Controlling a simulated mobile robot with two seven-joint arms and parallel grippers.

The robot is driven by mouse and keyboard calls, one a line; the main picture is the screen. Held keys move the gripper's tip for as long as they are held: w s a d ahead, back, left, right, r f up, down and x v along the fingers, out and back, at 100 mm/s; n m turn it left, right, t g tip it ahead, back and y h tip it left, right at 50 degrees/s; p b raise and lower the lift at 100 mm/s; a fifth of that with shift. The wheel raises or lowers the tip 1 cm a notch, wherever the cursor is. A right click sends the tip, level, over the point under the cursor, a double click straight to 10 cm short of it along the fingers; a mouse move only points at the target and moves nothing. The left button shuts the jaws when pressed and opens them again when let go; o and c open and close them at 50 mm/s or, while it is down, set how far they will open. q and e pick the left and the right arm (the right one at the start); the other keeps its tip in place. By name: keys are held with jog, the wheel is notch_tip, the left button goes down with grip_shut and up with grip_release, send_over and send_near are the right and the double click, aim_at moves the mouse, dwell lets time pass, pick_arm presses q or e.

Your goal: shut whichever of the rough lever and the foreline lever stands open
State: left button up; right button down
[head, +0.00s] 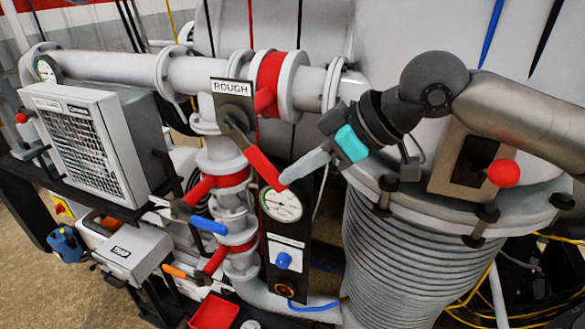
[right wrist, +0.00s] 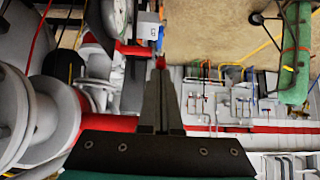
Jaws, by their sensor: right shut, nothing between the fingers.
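The rough lever (head: 265,168) has a red grip and a grey arm. It slants down to the right from its pivot on the plate marked ROUGH (head: 231,88), at an angle to the horizontal pipe. My right gripper (head: 285,180) is shut and empty, its fingertips at the lever's lower end. I cannot tell if they touch it. In the right wrist view the closed fingers (right wrist: 160,75) have a small red tip just beyond them. Lower on the vertical pipe are a blue-gripped lever (head: 208,225) and an orange-gripped lever (head: 175,271); no foreline label is readable. My left gripper is not in view.
A round gauge (head: 282,206) on a black panel sits just below my right fingertips. The large ribbed column (head: 400,265) with its bolted flange fills the right. A fan-grille box (head: 80,140) and a box marked TRAP (head: 122,252) stand at left.

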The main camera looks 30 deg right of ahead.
dwell(0.4)
jog(key=shift+s+d, duration=0.1)
jog(key=b+v, duration=0.6)
jog(key=v, duration=0.9)
jog(key=shift+r, duration=0.1)
dwell(0.6)
